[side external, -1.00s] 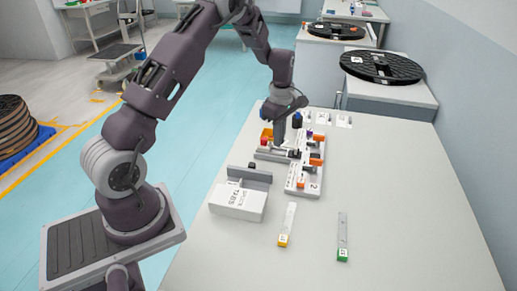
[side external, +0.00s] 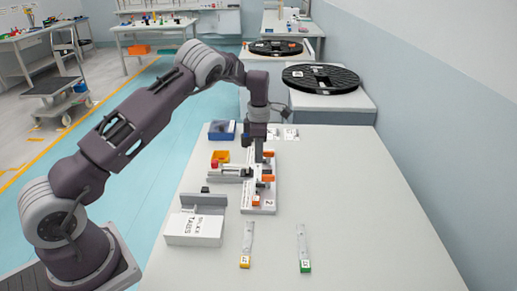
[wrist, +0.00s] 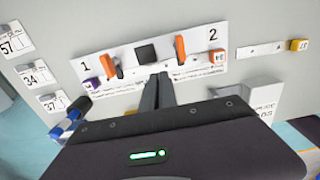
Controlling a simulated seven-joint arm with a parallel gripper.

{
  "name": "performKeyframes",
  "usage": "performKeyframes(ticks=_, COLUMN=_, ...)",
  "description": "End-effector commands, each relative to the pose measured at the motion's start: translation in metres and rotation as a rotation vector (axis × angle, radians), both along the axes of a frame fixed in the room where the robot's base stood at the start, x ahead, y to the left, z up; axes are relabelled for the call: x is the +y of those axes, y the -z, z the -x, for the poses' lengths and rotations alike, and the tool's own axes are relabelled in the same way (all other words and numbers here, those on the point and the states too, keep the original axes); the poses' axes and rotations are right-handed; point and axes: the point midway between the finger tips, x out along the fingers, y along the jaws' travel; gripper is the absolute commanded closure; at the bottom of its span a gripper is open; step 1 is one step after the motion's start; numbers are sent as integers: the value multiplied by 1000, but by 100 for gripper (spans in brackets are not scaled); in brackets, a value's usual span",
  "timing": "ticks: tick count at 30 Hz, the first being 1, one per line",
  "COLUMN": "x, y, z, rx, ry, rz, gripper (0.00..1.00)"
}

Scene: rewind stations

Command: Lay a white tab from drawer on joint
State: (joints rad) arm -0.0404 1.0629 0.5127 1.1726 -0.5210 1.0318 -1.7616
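A white box labelled for tabs (side external: 195,230) stands at the table's front left, with a grey upright part behind it. The box also shows at the right of the wrist view (wrist: 262,98). I cannot make out an open drawer or a loose white tab. The white joint fixture (side external: 262,203), marked 1 and 2, has orange levers and a black block (wrist: 146,53) between them; any joint there is too small to see. My gripper (wrist: 158,88) points down near the fixture's middle. Its fingers look closed together, with nothing visible between them.
A yellow-ended strip (side external: 246,245) and a green-ended strip (side external: 304,248) lie in front. Black reels (side external: 320,78) stand behind. The table's right side is clear.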

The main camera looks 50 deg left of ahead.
Motion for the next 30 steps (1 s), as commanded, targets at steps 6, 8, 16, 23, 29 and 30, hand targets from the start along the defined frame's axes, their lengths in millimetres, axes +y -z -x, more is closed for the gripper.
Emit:
performKeyframes(ticks=6, x=0, y=24, z=1, rx=2, ry=-1, rz=1, gripper=100)
performKeyframes(ticks=8, x=0, y=28, z=0, rx=1, ry=-1, rz=1, gripper=100)
performKeyframes(ticks=16, x=0, y=34, z=0, rx=0, ry=0, rz=0, gripper=100)
performKeyframes(ticks=23, x=0, y=33, z=0, rx=0, ry=0, rz=0, gripper=100)
performKeyframes(ticks=29, x=0, y=33, z=0, rx=0, ry=0, rz=0, gripper=100)
performKeyframes(ticks=30, x=0, y=33, z=0, rx=0, ry=0, rz=0, gripper=100)
